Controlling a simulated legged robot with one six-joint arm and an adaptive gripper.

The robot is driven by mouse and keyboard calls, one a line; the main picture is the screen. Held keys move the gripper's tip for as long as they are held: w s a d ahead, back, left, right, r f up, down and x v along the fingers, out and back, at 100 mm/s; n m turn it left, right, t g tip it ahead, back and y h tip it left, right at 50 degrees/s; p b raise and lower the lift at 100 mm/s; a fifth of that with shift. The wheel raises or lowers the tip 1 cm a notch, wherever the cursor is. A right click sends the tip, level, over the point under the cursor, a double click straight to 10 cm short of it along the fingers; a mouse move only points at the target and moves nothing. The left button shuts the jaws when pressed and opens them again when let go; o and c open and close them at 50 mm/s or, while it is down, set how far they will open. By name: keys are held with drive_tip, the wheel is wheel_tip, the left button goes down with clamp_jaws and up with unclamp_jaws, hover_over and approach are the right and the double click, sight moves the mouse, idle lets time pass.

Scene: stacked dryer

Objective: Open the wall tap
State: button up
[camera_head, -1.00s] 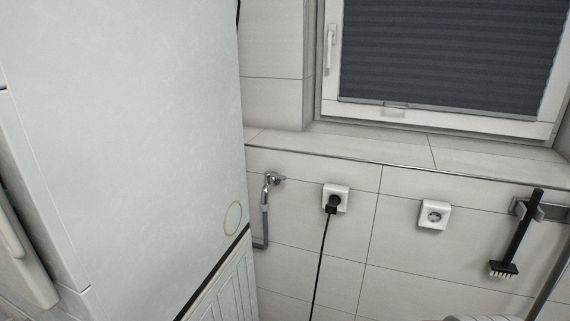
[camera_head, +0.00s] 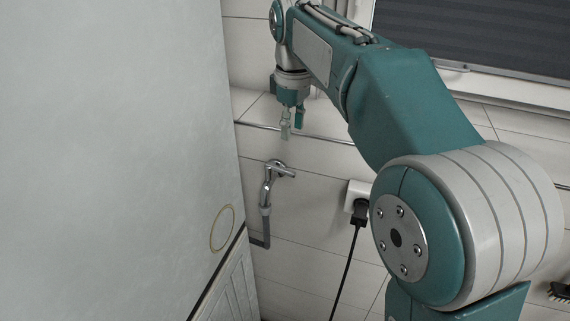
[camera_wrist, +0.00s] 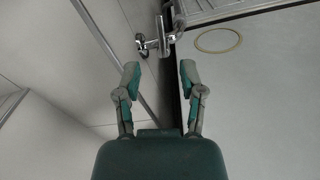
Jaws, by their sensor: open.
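The wall tap (camera_head: 272,182) is a chrome fitting on the white tiled wall, just right of the tall white dryer stack. Its short lever (camera_head: 284,172) sticks out to the right near the top, and a grey hose (camera_head: 263,225) hangs from its lower end. My gripper (camera_head: 293,137) hangs fingers down above the tap in the head view, apart from it. In the wrist view my gripper (camera_wrist: 158,68) is open and empty, with the tap (camera_wrist: 160,40) beyond the fingertips at the top middle.
The white dryer stack (camera_head: 130,150) stands close on the left; its side also fills the right of the wrist view (camera_wrist: 260,110). A socket with a black plug and cable (camera_head: 357,205) is right of the tap. A tiled ledge (camera_head: 255,108) runs above the tap.

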sight(286, 169)
drive_tip(key=shift+n, duration=0.4)
drive_tip(key=f, duration=0.7)
drive_tip(key=w+a+f, duration=0.1)
drive_tip(key=f, duration=0.3)
drive_tip(key=shift+a+f, duration=0.1)
drive_tip(key=shift+c, duration=0.3)
clamp_jaws()
